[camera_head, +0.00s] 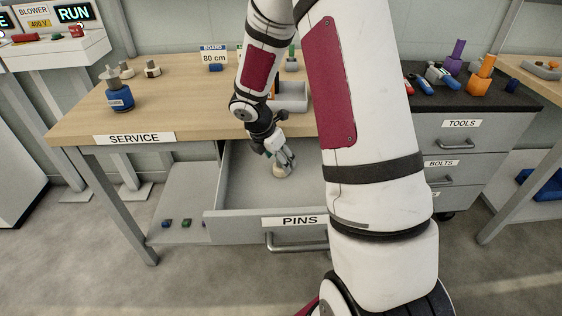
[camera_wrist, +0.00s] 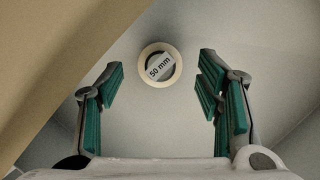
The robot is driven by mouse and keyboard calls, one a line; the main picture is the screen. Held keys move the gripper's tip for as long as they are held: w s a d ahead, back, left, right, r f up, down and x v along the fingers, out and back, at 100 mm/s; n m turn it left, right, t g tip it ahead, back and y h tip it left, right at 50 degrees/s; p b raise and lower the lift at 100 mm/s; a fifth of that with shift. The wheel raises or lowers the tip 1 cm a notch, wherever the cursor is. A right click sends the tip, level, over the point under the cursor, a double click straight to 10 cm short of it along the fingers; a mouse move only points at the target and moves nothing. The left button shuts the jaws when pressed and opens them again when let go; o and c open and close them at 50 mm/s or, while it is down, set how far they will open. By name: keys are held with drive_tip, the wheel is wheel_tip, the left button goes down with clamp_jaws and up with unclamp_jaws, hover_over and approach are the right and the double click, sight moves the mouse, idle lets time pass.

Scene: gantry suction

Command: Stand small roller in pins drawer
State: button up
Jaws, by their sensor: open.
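A small cream roller (camera_wrist: 174,74) stands on end in the open pins drawer (camera_head: 230,223), its round end facing up with a "50 mm" label in the dark centre. In the head view the roller (camera_head: 279,173) shows as a pale shape at my fingertips, partly hidden by them. My gripper (camera_head: 284,158) reaches down into the drawer. Its green-padded fingers are open, one on each side of the roller in the wrist view, with a clear gap on both sides. I cannot tell the exact height of the fingertips relative to the roller.
The service bench (camera_head: 180,100) is above and behind the drawer, with a blue bottle-like part (camera_head: 119,97) at left. A grey bin (camera_head: 291,97) stands behind my arm. The tools cabinet (camera_head: 460,130) is at right. The drawer floor around the roller looks bare.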

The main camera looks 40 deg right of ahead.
drive_tip(key=s+a+r+m+p, duration=0.1)
drive_tip(key=s+a+r+m, duration=0.25)
drive_tip(key=r, duration=0.35)
drive_tip(key=s+a+r+m, duration=0.2)
drive_tip(key=s+r+m, duration=0.1)
drive_tip(key=s+r, duration=0.3)
drive_tip(key=s+a+r+m+p, duration=0.1)
drive_tip(key=s+a+r+m, duration=0.2)
drive_tip(key=r, duration=0.6)
drive_tip(key=s+a+r+m+y, duration=0.1)
drive_tip(key=s+a+m, duration=0.2)
drive_tip(key=s, duration=0.3)
drive_tip(key=s+a+r+m+y, duration=0.1)
drive_tip(key=s+a+m+y, duration=0.1)
drive_tip(key=s+a+m, duration=0.2)
drive_tip(key=s+a+r+m+t+y, duration=0.1)
drive_tip(key=s+a+m, duration=0.2)
drive_tip(key=s, duration=0.6)
drive_tip(key=shift+a+m+y, duration=0.35)
drive_tip(key=shift+y, duration=0.05)
drive_tip(key=shift+r, duration=0.1)
